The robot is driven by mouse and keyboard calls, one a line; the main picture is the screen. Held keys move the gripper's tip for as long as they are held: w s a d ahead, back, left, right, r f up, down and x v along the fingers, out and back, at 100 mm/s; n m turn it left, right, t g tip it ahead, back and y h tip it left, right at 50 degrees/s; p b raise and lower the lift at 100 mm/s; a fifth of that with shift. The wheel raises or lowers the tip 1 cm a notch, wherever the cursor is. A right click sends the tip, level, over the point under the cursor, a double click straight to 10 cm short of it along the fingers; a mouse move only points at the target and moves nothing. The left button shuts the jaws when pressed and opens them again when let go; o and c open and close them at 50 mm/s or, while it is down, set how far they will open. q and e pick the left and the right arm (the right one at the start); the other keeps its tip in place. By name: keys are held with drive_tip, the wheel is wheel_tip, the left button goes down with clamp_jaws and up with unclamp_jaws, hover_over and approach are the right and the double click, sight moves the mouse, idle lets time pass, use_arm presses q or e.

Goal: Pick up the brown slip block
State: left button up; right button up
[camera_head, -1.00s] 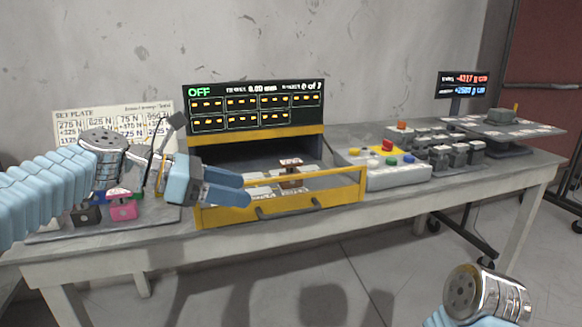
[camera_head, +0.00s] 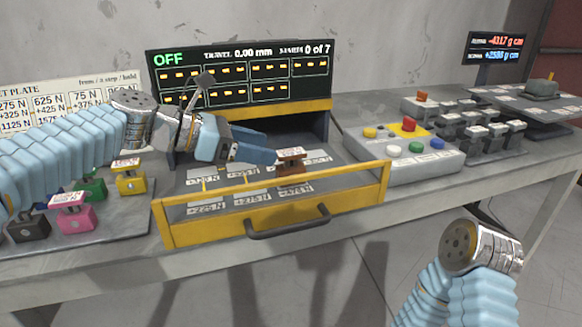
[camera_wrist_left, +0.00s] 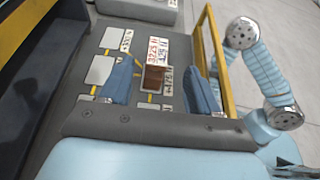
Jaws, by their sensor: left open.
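The brown slip block (camera_head: 291,164) stands in the open yellow-edged drawer, with a white label on its top. My left gripper (camera_head: 262,150) is open and reaches over the drawer from the left, its blue fingers pointing toward the block. In the left wrist view the brown block (camera_wrist_left: 153,78) shows between the two spread fingers of the left gripper (camera_wrist_left: 160,90), nearer the left finger, with its label toward the far side. I cannot tell from these views whether a finger touches it. My right arm shows at the lower right, but its gripper is out of view.
The drawer's yellow front rail (camera_head: 285,198) stands in front of the block. A grey button box (camera_head: 405,150) is to the right. Several coloured blocks, including a pink one (camera_head: 72,212) and a yellow one (camera_head: 130,180), sit on a plate at the left.

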sight(290, 152)
use_arm(q)
drive_tip(key=x, duration=0.9)
drive_tip(key=shift+w, duration=0.15)
drive_tip(key=shift+r, duration=0.1)
drive_tip(key=shift+c, duration=0.2)
clamp_jaws()
